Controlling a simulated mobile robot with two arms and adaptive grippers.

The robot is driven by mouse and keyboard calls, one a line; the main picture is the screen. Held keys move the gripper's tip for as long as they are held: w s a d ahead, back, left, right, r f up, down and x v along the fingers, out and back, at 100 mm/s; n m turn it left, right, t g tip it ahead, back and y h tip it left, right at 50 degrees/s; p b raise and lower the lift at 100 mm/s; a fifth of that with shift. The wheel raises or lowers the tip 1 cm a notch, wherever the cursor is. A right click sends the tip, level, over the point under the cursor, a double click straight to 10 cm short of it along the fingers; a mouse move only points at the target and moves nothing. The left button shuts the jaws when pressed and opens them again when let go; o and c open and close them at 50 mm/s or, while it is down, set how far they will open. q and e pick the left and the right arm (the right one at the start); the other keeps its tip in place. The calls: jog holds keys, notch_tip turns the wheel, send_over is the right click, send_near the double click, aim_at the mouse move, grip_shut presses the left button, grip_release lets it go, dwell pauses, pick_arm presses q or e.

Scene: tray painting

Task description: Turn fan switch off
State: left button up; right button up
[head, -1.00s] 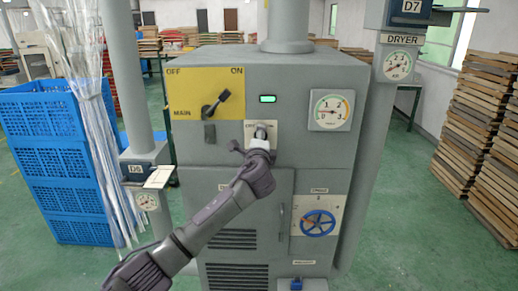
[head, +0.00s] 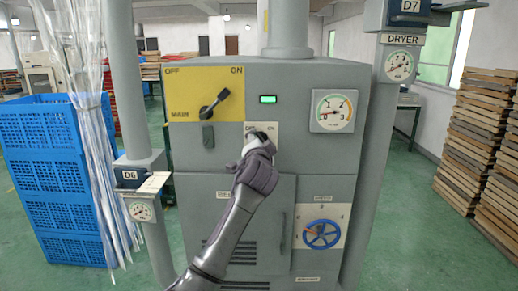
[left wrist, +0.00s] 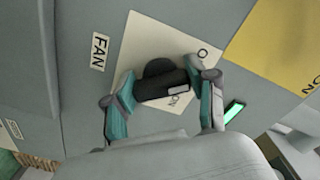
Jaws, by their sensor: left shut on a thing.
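The fan switch is a dark knob (left wrist: 157,82) on a white plate (left wrist: 148,42) marked ON and OFF, with a FAN label (left wrist: 100,52) beside it in the left wrist view. The white mark on the knob lies beside the word ON. My left gripper (left wrist: 164,84) is shut on the knob, one finger on each side. In the head view my left gripper (head: 260,140) covers the knob, and only part of the white plate (head: 273,128) shows. My right gripper is not in view.
The grey cabinet (head: 320,160) also carries a yellow main switch panel (head: 185,85) with a black lever, a green light (head: 267,99), a gauge (head: 333,110) and a blue handwheel (head: 322,234). Blue crates (head: 60,170) stand left. Wooden trays (head: 480,150) are stacked right.

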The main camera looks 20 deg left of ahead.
pick_arm(q)
jog(key=shift+f+n, duration=0.2)
jog(key=shift+n, duration=0.4)
jog(key=shift+b, duration=0.3)
jog(key=o, duration=1.2)
jog(key=shift+r, duration=0.1)
jog(key=shift+c, duration=0.2)
jog(key=shift+s, duration=0.1)
jog(key=v, duration=1.2)
